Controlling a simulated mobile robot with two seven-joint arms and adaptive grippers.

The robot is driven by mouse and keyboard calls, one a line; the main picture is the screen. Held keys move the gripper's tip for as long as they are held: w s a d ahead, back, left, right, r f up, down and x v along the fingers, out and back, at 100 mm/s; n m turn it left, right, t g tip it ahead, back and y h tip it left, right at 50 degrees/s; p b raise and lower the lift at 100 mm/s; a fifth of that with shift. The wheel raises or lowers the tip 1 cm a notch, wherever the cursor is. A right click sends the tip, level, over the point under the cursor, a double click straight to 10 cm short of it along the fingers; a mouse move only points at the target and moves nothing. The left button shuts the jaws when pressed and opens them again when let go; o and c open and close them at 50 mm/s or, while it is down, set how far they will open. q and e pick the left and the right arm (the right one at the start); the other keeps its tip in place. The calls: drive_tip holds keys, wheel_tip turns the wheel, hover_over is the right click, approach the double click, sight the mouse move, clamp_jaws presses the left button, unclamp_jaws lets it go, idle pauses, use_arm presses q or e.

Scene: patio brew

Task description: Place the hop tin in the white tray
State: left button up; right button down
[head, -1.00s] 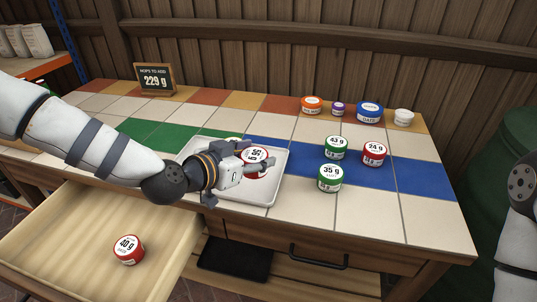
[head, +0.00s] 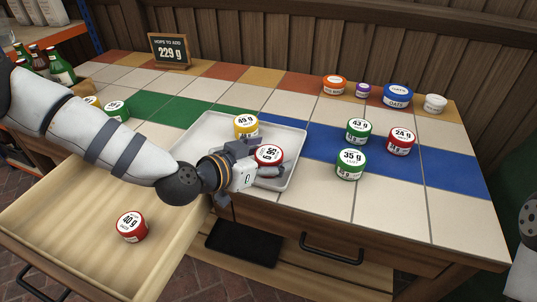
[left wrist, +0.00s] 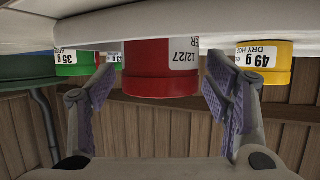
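The white tray (head: 292,150) lies on the tiled counter. A red-labelled tin (head: 269,154) stands in its front right part; its number is hard to read. A yellow tin marked 49 g (head: 246,125) stands behind it in the tray. My left gripper (head: 262,160) reaches over the tray's front edge, its fingers either side of the red tin. In the left wrist view, which looks upside down, the red tin (left wrist: 160,70) sits between the spread fingertips with narrow gaps beside it. My right gripper is out of view.
An open drawer holds a red 40 g tin (head: 132,226). Green tins of 43 g (head: 358,131) and 35 g (head: 351,165) and a red 24 g tin (head: 401,141) stand right of the tray. A sign (head: 170,50) reads 229 g. Other containers line the back.

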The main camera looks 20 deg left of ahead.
use_arm(q)
drive_tip(key=shift+r, duration=0.15)
drive_tip(key=p+v, duration=0.3)
drive_tip(key=v, duration=0.9)
drive_tip(key=s+d+f+n+g+y, duration=0.1)
drive_tip(key=s+d+f+n+g, duration=0.15)
drive_tip(key=s+f+g, duration=0.95)
drive_tip(key=s+a+f+n+y, duration=0.1)
drive_tip(key=s+a+f, duration=0.1)
drive_tip(key=s, duration=0.4)
drive_tip(key=s+a+f+n+g+y, duration=0.1)
drive_tip(key=s+a+f+y, duration=0.1)
drive_tip(key=s+f, duration=0.2)
drive_tip(key=s+a+f+n+y, duration=0.1)
drive_tip(key=s+f, duration=0.2)
drive_tip(key=s, duration=0.7)
drive_tip(key=shift+a+f+g+y, duration=0.3)
drive_tip(key=shift+a+g, duration=0.1)
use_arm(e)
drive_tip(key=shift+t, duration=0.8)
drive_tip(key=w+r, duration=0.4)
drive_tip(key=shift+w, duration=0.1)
